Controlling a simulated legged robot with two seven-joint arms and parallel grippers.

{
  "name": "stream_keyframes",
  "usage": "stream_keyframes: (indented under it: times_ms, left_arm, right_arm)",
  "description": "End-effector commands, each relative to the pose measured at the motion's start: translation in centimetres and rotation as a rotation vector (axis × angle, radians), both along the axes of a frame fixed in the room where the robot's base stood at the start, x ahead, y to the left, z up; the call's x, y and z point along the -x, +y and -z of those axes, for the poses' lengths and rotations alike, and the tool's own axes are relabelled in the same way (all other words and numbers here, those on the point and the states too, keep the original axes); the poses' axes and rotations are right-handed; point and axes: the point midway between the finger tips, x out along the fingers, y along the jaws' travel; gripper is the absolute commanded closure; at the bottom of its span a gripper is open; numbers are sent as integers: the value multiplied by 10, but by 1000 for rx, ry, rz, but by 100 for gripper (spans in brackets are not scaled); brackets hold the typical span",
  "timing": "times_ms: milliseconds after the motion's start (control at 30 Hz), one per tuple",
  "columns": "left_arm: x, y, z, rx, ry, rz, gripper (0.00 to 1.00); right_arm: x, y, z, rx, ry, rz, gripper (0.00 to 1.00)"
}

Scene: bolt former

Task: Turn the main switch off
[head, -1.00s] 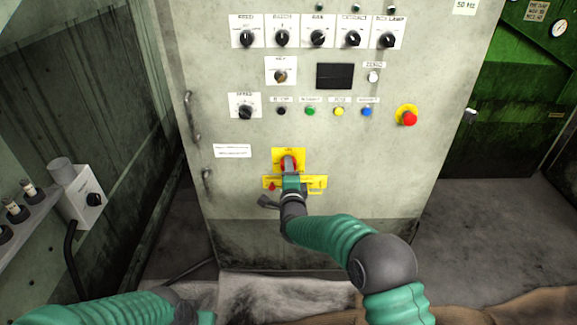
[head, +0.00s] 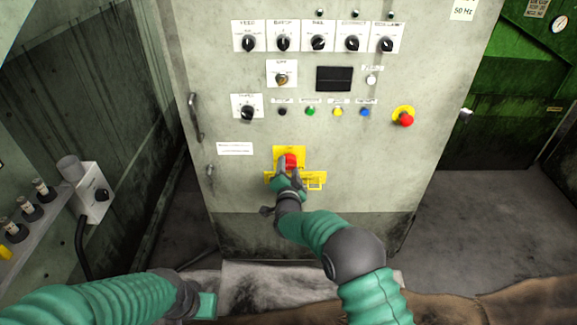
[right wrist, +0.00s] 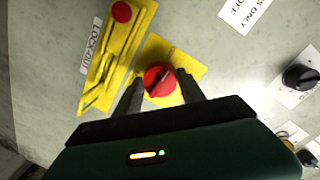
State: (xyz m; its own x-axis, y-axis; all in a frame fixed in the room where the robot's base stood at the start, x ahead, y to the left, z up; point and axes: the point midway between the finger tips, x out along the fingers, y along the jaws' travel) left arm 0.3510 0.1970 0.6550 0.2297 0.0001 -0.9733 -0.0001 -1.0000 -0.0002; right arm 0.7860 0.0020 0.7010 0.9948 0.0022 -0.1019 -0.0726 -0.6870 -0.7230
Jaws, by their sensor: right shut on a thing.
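The main switch (head: 291,161) is a red rotary knob on a yellow plate, low on the front of the grey cabinet. In the right wrist view the red knob (right wrist: 160,81) sits between the two dark fingers. My right gripper (head: 287,167) is shut on the knob, and its arm comes up from below. In the wrist view the gripper (right wrist: 160,88) looks turned relative to the panel. A yellow lockout plate (head: 316,181) is just below the switch, partly hidden by my gripper. My left gripper (head: 207,304) is at the bottom left, away from the cabinet; its fingers are not clear.
A red emergency stop button (head: 405,118) on a yellow base is at the cabinet's right. Rows of black knobs (head: 318,43) and coloured buttons are above the switch. Door handles (head: 194,115) stick out at the cabinet's left edge. A small switch box (head: 91,194) stands at the left.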

Motion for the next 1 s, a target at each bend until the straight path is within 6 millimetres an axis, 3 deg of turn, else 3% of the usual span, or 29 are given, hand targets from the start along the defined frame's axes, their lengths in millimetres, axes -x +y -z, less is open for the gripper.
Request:
stream_keyframes:
  times_ms: [600,633,767,1000]
  left_arm:
    - [0,0,-2,0,0,0,64]
    - [0,0,-2,0,0,0,64]
    - [0,0,-2,0,0,0,64]
    - [0,0,-2,0,0,0,64]
  right_arm:
    - [2,2,7,43,13,-5,94]
    - [2,2,7,43,13,-5,49]
    - [2,1,5,42,9,-4,32]
    - [1,1,2,41,4,-1,32]
